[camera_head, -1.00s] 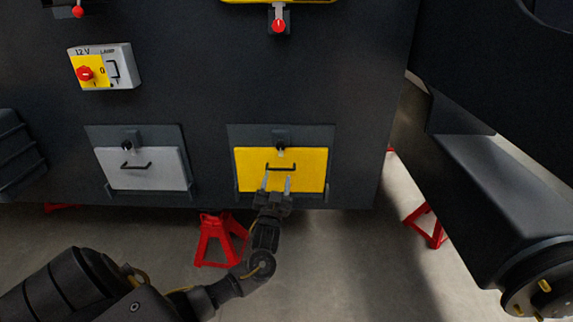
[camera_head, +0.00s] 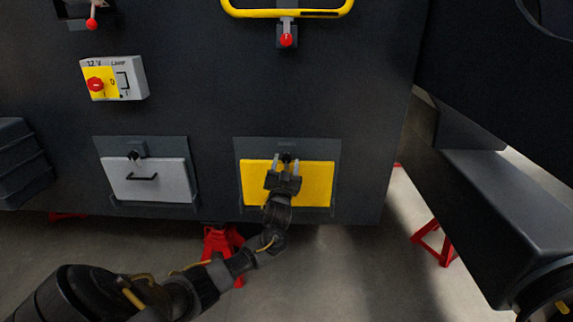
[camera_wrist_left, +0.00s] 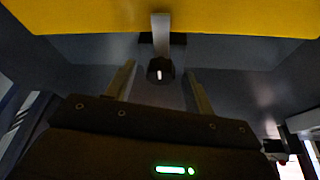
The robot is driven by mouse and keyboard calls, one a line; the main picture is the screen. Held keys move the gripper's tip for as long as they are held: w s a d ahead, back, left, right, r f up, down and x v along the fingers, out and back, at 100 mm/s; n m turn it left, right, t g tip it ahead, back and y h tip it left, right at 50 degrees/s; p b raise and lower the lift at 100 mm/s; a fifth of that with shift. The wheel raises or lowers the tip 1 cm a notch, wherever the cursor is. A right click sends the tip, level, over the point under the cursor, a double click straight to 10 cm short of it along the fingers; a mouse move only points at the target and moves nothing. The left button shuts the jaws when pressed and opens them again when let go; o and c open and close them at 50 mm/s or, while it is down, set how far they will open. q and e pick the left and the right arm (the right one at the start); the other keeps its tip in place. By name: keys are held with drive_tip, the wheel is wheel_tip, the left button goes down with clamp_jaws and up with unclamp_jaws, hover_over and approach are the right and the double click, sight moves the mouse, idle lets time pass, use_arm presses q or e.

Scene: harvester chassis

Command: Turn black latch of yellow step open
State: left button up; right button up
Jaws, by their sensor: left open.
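The yellow step (camera_head: 318,184) is a flat panel set in a grey frame low on the dark chassis. Its black latch (camera_head: 286,157) is a small round knob at the top edge of the panel. My left gripper (camera_head: 285,165) is open in front of the step, with its fingers pointing up at the latch. In the left wrist view, the black latch (camera_wrist_left: 161,69) hangs from a light bar below the yellow step (camera_wrist_left: 230,18) and shows between the two fingers of the left gripper (camera_wrist_left: 160,84). I cannot tell whether they touch it. The step's handle is hidden by my gripper.
A white step (camera_head: 150,180) with a black handle sits to the left. A control box (camera_head: 130,78) with a red knob and a yellow rail (camera_head: 240,14) with a red-tipped lever are above. Red stands (camera_head: 219,243) are below. A dark beam (camera_head: 500,200) is at the right.

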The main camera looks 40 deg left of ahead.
use_arm(q)
drive_tip(key=shift+w+a+r, duration=0.1)
drive_tip(key=shift+w+a, duration=0.05)
drive_tip(key=shift+w, duration=0.05)
drive_tip(key=c, duration=1)
drive_tip(key=shift+o, duration=0.2)
